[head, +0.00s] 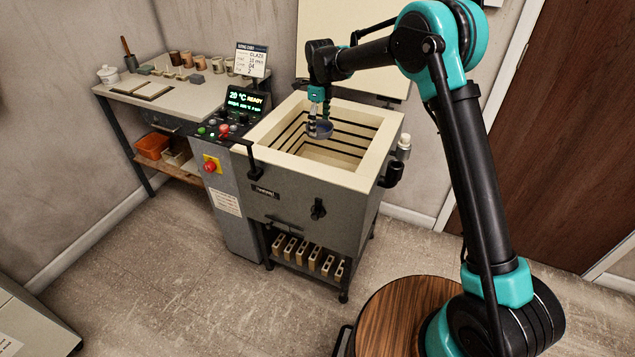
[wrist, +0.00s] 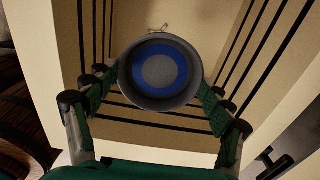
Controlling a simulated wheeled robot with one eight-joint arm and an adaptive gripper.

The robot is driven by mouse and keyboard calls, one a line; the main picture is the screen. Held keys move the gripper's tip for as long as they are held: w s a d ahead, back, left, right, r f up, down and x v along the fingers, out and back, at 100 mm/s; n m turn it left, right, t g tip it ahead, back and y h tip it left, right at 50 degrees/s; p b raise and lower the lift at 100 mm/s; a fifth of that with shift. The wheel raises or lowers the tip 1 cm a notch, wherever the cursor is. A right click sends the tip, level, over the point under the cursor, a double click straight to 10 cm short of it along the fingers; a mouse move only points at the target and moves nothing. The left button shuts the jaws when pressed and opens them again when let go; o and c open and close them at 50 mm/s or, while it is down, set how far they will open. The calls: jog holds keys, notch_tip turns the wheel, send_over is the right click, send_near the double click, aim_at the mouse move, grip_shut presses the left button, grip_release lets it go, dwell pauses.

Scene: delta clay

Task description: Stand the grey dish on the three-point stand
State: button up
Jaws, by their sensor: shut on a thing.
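The grey dish (wrist: 126,92) has a blue ring inside around a grey centre. In the wrist view my gripper (wrist: 160,92) is shut on it, with a finger against each side of the rim. In the head view the dish (head: 323,130) hangs below my gripper (head: 318,122), inside the mouth of the open kiln and above its floor. A small pale, pronged piece, which looks like the three-point stand (wrist: 158,29), shows on the kiln floor just past the dish's far rim. The dish may hide part of it.
The square kiln (head: 270,128) has thick cream walls with dark grooves on all sides of the dish. A control box (head: 236,112) reads 20 °C READY. A side table (head: 175,103) at the left holds several small pots. A white-capped jar (head: 403,143) is at the kiln's right.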

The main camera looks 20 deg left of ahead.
notch_tip(320, 180, down, 27)
jog(key=shift+s+d+r, duration=0.1)
jog(key=shift+s, duration=0.05)
dwell(0.7)
jog(key=o, duration=1.2)
notch_tip(320, 180, up, 12)
